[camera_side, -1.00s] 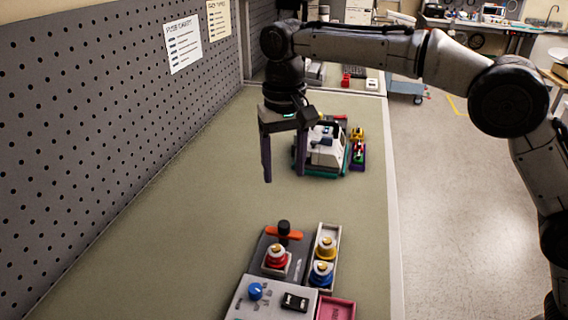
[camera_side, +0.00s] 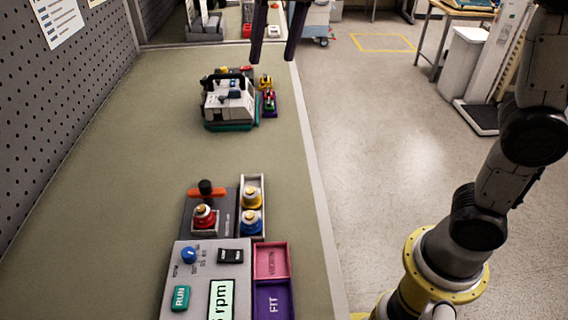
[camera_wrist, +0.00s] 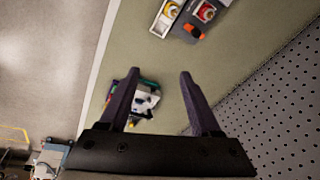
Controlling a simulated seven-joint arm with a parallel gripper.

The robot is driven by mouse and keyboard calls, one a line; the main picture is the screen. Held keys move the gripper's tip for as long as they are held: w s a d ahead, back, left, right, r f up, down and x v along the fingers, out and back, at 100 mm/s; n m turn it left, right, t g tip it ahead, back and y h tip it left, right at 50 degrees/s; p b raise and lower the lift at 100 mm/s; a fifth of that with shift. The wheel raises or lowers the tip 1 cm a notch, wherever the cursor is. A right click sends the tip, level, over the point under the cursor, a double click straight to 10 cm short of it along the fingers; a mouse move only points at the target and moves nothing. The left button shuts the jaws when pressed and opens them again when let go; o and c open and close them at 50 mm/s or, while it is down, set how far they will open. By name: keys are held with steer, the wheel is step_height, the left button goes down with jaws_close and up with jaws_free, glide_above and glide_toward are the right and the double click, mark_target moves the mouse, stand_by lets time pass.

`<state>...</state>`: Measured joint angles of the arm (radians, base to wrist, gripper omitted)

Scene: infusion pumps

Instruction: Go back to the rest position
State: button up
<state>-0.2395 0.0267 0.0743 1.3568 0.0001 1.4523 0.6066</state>
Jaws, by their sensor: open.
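My gripper (camera_side: 278,32) is at the top edge of the side view, with two dark purple fingers spread apart and nothing between them. In the wrist view my gripper (camera_wrist: 160,80) is also open and empty, high above the bench. Below it stands a white pump unit (camera_wrist: 146,102) on a teal base, partly hidden by a finger. The same white pump unit (camera_side: 229,100) stands upright on the bench in the side view. The near pump station (camera_side: 207,255) has a red-capped part (camera_side: 204,217) and a black knob with an orange handle (camera_side: 206,190).
A grey tray (camera_side: 252,208) holds a yellow and a blue part. Beside the station are a pink bin (camera_side: 271,262) and a purple bin (camera_side: 273,301). A perforated wall (camera_side: 60,110) bounds the bench at left. The bench middle (camera_side: 190,155) is clear.

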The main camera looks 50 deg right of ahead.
steer(key=s+d+f+t, duration=0.2)
steer(key=s+d, duration=0.5)
steer(key=s, duration=0.6)
steer(key=s+d+f+n+t, duration=0.1)
steer(key=s+f+n, duration=0.3)
steer(key=s+f, duration=0.4)
step_height(320, 180, down, 4)
steer(key=shift+s+d+f+h, duration=0.15)
steer(key=shift+d+h, duration=0.15)
steer(key=shift+d, duration=0.3)
